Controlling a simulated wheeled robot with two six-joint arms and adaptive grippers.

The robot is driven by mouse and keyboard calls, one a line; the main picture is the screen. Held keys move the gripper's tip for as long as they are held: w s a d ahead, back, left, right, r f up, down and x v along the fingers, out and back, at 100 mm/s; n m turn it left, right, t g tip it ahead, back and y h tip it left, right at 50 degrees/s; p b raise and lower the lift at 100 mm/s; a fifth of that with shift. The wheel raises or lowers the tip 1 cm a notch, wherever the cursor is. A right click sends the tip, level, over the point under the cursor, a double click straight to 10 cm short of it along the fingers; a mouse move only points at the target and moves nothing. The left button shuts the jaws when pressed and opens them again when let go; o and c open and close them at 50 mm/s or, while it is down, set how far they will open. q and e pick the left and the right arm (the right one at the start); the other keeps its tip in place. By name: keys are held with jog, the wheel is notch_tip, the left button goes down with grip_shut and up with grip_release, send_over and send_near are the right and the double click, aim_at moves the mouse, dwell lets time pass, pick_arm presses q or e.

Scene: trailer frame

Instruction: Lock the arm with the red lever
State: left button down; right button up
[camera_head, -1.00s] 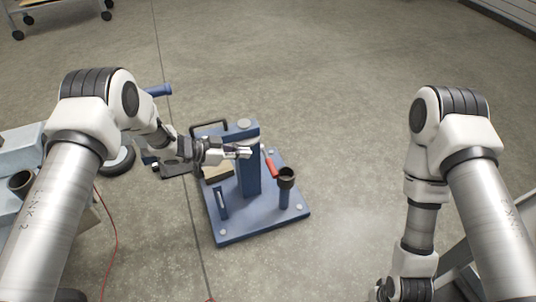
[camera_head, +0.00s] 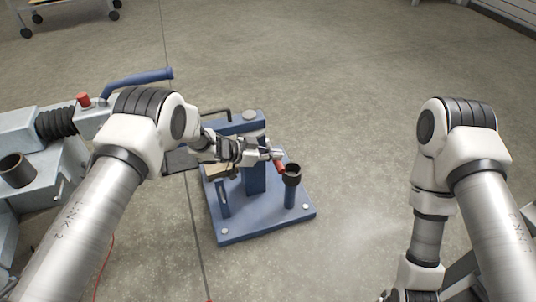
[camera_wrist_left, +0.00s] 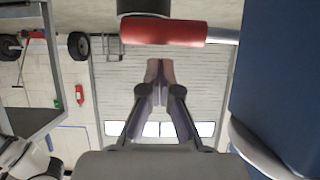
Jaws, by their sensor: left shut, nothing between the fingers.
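The red lever (camera_head: 280,167) is on the blue stand, tilted, between the blue post (camera_head: 255,178) and a dark round cup (camera_head: 292,170). In the left wrist view the red lever (camera_wrist_left: 163,30) lies crosswise with a metal rod at its right end. My left gripper (camera_head: 277,154) is at the lever's upper end in the head view; contact cannot be told there. In the wrist view my left gripper's fingers (camera_wrist_left: 160,75) are together, empty, and appear below the lever.
The blue base plate (camera_head: 262,229) stands on open concrete floor. A grey machine (camera_head: 40,170) with a blue handle (camera_head: 140,77) and a red knob (camera_head: 84,99) is at the left. A wheeled cart (camera_head: 70,12) is far back left. Floor right of the stand is clear.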

pick_arm(q)
jog(key=shift+a+f, duration=0.1)
jog(key=shift+f, duration=0.5)
pick_arm(e)
jog(key=shift+f, duration=0.4)
pick_arm(q)
jog(key=f, duration=0.4)
jog(key=shift+s, duration=0.3)
pick_arm(e)
jog(key=shift+f, duration=0.15)
pick_arm(q)
jog(key=shift+r, duration=0.1)
